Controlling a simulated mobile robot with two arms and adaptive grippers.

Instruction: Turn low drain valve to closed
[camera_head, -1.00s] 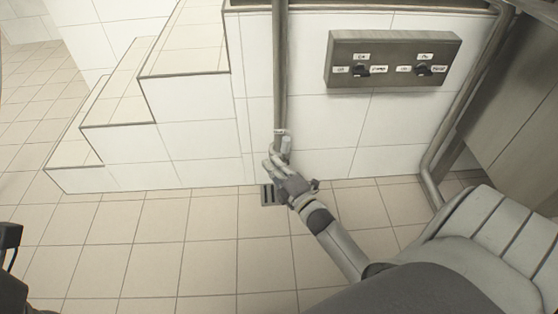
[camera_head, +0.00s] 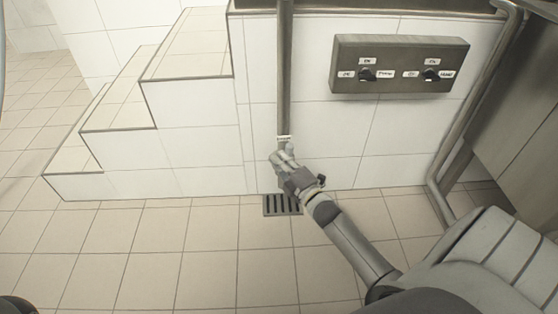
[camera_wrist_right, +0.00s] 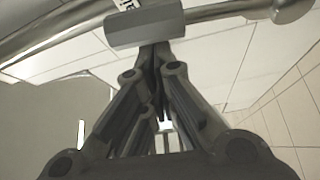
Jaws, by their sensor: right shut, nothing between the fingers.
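The low drain valve sits at the lower end of a vertical grey pipe (camera_head: 284,70), just below a small white label (camera_head: 284,138) in the head view. My right gripper (camera_head: 276,157) covers most of the valve there. In the right wrist view, a grey block-shaped handle (camera_wrist_right: 146,26) lies across a metal pipe (camera_wrist_right: 225,14). My right gripper (camera_wrist_right: 155,50) is shut and empty, its fingertips close against or just under the handle; I cannot tell whether they touch it. My left gripper is not clearly visible.
A grey control box (camera_head: 398,64) with two black knobs is on the tiled wall above right. White tiled steps (camera_head: 120,125) rise at the left. A floor drain grate (camera_head: 283,205) lies below the gripper. Another pipe (camera_head: 465,100) bends down at the right. The tiled floor (camera_head: 200,260) is open.

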